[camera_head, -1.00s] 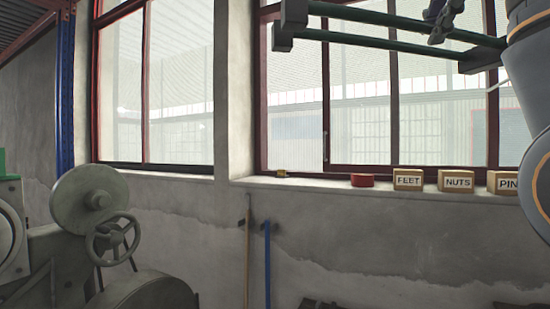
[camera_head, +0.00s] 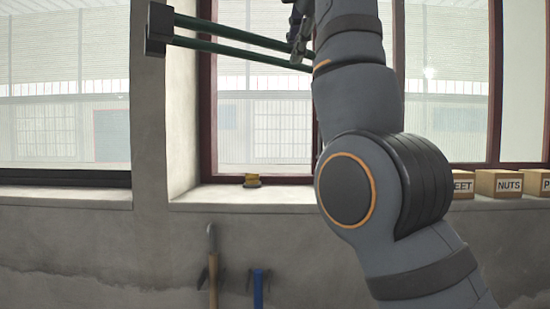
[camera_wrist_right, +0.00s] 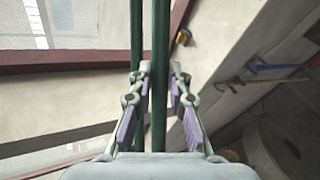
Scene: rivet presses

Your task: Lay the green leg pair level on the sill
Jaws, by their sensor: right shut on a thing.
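The green leg pair (camera_head: 232,42) is two dark green bars joined by a dark end block at the left. It is up in the air in front of the window, well above the sill (camera_head: 236,198), sloping slightly down to the right in the head view. My right gripper (camera_head: 298,38) is shut on one bar. In the wrist view, the right gripper's (camera_wrist_right: 160,88) purple-padded fingers flank that bar (camera_wrist_right: 160,45), and the second bar (camera_wrist_right: 136,35) runs beside it. The pair's far end is hidden behind my right arm. My left gripper is out of view.
A small yellow item (camera_head: 252,180) stands on the sill. Small labelled boxes, one marked NUTS (camera_head: 499,183), stand on it at the right. My arm hides the sill between. A wooden-handled tool (camera_head: 212,265) and a blue one (camera_head: 258,285) hang below.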

